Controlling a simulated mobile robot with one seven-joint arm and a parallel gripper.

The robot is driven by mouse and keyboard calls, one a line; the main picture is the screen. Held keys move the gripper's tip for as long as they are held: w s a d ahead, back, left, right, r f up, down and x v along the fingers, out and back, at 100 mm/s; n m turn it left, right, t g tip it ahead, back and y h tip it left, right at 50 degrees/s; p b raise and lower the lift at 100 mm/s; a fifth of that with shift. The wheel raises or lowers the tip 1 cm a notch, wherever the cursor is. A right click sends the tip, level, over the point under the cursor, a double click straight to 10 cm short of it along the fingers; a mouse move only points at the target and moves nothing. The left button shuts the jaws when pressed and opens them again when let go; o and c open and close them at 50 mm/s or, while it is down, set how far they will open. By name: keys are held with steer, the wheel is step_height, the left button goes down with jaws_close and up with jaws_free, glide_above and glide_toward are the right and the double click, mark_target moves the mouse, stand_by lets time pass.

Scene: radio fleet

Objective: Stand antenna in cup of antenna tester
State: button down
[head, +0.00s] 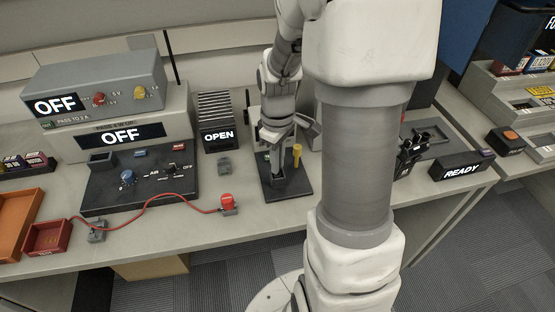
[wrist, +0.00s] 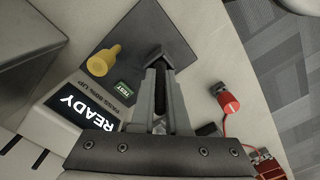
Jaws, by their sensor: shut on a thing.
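The antenna tester has a dark base plate (head: 300,187) with a yellow post (head: 297,157) on it. In the wrist view its sign reads READY (wrist: 80,115), beside a green TEST label (wrist: 124,89) and the yellow post (wrist: 102,61). My gripper (head: 277,172) points down over the plate, left of the post. In the wrist view my gripper (wrist: 158,68) is shut on a dark, narrow thing, apparently the antenna (wrist: 160,100), mostly hidden between the fingers. The cup is not clearly visible at the fingertips, so I cannot tell whether the antenna is in it.
Left stand stacked grey testers marked OFF (head: 120,136) and a dark control panel (head: 140,185). A red cable runs to a red-capped plug (head: 228,203). A ribbed box reads OPEN (head: 218,138). Another READY unit (head: 461,169) stands right. Bare table lies in front of the plate.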

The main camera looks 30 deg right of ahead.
steer(key=shift+f, duration=0.2)
steer(key=c, duration=0.8)
jaws_free()
steer(key=shift+c, duration=0.2)
steer(key=shift+r, duration=0.1)
step_height(320, 180, up, 17)
steer(key=p, duration=0.3)
steer(key=shift+r+p, duration=0.2)
steer(key=shift+p, duration=0.1)
